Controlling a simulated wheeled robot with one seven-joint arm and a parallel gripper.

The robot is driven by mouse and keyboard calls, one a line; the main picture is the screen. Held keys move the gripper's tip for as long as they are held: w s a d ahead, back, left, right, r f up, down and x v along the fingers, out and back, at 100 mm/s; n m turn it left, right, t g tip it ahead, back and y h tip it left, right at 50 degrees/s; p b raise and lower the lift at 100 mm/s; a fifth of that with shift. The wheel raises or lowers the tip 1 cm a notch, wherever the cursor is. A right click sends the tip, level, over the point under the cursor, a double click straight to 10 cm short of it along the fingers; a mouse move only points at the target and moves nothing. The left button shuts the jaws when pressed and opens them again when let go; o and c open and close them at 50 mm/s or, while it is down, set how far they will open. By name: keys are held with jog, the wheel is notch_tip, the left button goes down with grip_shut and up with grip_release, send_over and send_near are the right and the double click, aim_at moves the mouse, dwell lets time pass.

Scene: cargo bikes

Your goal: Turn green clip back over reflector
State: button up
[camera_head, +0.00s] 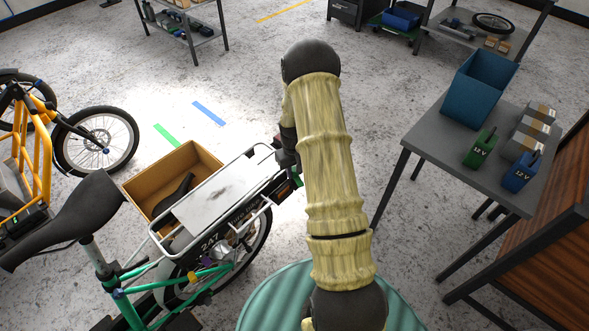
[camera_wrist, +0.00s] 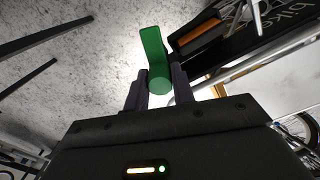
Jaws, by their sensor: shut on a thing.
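The green clip (camera_wrist: 153,55) stands between my two gripper fingers in the wrist view, its flat arm pointing up in the picture and its round end between the fingertips. My gripper (camera_wrist: 160,82) is shut on it. The amber reflector (camera_wrist: 203,38) sits in a black housing just right of the clip. The clip's arm lies beside the reflector, which is uncovered in this view. In the head view a small part of the clip (camera_head: 297,181) shows at the rear end of the bike's rack, partly hidden by my arm.
A grey table (camera_head: 428,135) with a blue bin (camera_head: 477,88) and batteries stands at right. Pale rack tubes (camera_wrist: 270,62) run close to the gripper.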

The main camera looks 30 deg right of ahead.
aim_at(293, 170)
jog(key=m+p, duration=0.1)
jog(key=m, duration=0.6)
jog(key=m+p, duration=0.1)
jog(key=m, duration=0.5)
jog(key=shift+m, duration=0.4)
jog(key=o, duration=1)
jog(key=shift+r, duration=0.15)
notch_tip(293, 170, up, 17)
jog(key=shift+a+p, duration=0.2)
jog(key=shift+p, duration=0.1)
jog(key=shift+s, duration=0.1)
